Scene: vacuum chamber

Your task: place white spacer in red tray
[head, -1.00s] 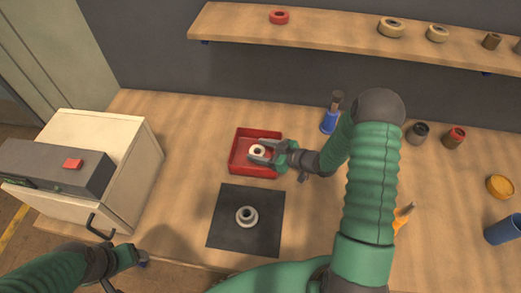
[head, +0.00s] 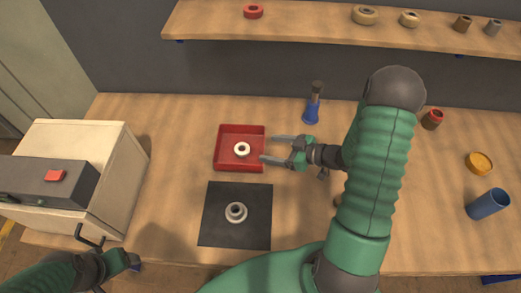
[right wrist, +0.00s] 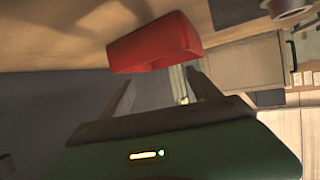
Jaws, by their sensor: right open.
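The white spacer (head: 242,149), a small ring with a dark hole, lies inside the red tray (head: 221,163) on the bench. My right gripper (head: 269,148) is open and empty at the tray's right side, its fingertips by the right wall and apart from the spacer. In the right wrist view the red tray (right wrist: 153,45) shows ahead of the open fingers; the spacer is not visible there. My left gripper (head: 130,262) is low at the left, away from the tray; its fingers are not clear.
A black mat (head: 222,236) with a pale flanged part (head: 236,212) lies in front of the tray. A blue-handled tool (head: 312,106) stands behind my right gripper. A cream box (head: 95,150) is at left.

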